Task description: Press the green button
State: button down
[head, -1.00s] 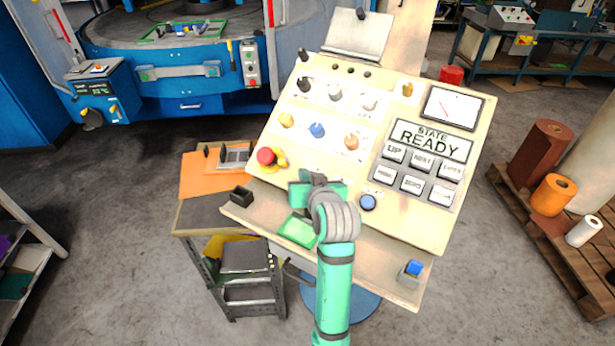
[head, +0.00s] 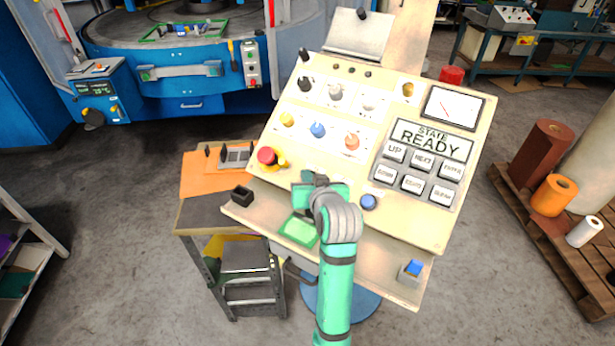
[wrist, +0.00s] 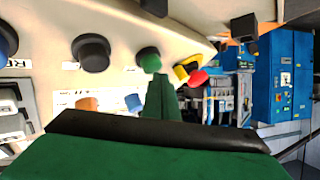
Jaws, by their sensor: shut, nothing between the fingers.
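The green button (wrist: 149,60) shows in the wrist view as a round cap on the cream control panel (head: 278,117), just beyond my fingertips. My gripper (wrist: 161,80) is shut and empty. Its fingertips appear right at the lower edge of the button, but I cannot tell whether they touch it. In the head view my gripper (head: 312,186) is over the lower middle of the panel and hides the green button.
A red mushroom button (head: 266,155) is left of my gripper, and a blue button (head: 368,202) is right of it. A dark knob (wrist: 92,52) stands near the green button. A green tray (head: 298,231) lies on the ledge below. The display (head: 432,138) reads READY.

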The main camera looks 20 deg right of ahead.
jog(key=shift+w+d+f, duration=0.25)
jog(key=shift+f, duration=0.15)
dwell(0.6)
jog(key=shift+a, duration=0.1)
jog(key=shift+s+a+r, duration=0.1)
jog(key=shift+a+r, duration=0.2)
jog(key=shift+s+a+r, duration=0.15)
jog(key=shift+s+r, duration=0.1)
jog(key=shift+r, duration=0.2)
jog(key=shift+r, duration=0.1)
jog(key=shift+s+a+r, duration=0.25)
jog(key=shift+a+r, duration=0.15)
jog(key=shift+r, duration=0.25)
jog(key=shift+s+a+r, duration=0.25)
jog(key=shift+a+r, duration=0.1)
jog(key=shift+r, duration=0.3)
jog(key=shift+s+a+r, duration=0.25)
jog(key=shift+a+r, duration=0.15)
jog(key=shift+r, duration=0.25)
jog(key=shift+s+d, duration=0.1)
jog(key=shift+d, duration=0.05)
jog(key=shift+a, duration=0.2)
